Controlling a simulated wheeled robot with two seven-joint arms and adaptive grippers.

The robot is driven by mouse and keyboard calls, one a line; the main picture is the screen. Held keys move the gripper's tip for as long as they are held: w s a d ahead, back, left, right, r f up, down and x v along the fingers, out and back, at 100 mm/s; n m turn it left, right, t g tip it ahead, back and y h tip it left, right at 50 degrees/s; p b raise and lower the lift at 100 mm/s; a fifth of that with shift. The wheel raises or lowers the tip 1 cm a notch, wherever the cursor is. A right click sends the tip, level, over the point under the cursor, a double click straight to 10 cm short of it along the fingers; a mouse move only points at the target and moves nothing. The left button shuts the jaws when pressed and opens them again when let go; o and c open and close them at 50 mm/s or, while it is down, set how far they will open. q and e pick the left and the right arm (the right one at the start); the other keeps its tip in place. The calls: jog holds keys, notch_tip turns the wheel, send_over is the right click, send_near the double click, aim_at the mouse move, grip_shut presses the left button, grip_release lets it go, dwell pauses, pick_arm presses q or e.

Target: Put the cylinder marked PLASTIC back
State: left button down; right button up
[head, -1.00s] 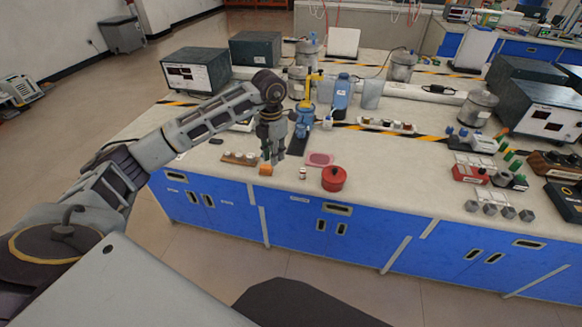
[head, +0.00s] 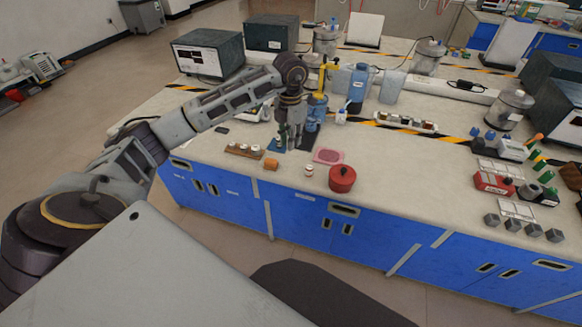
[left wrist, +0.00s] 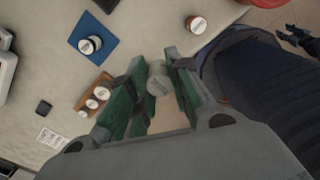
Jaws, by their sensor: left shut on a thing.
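My left gripper (head: 290,147) is above the bench near its front edge. In the left wrist view its green fingers (left wrist: 160,85) are shut on a pale grey cylinder (left wrist: 158,82). Its top marking is too blurred to read, and in the head view the fingers mostly hide it. A wooden rack (head: 245,151) with three white-topped cylinders stands left of the gripper; the left wrist view shows it too (left wrist: 108,78). A blue mat (left wrist: 82,30) with one white-topped cylinder (left wrist: 90,45) on it lies farther back.
An orange object (head: 271,164) is at the front edge.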

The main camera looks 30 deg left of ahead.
pick_arm(q)
send_over(291, 168)
jog(key=shift+f, duration=3.15)
jog(key=shift+f, duration=1.9)
jog(key=shift+f, duration=0.1)
jog(key=c, duration=1.3)
grip_release()
notch_tip(291, 168, up, 12)
jog(key=shift+r, duration=0.15)
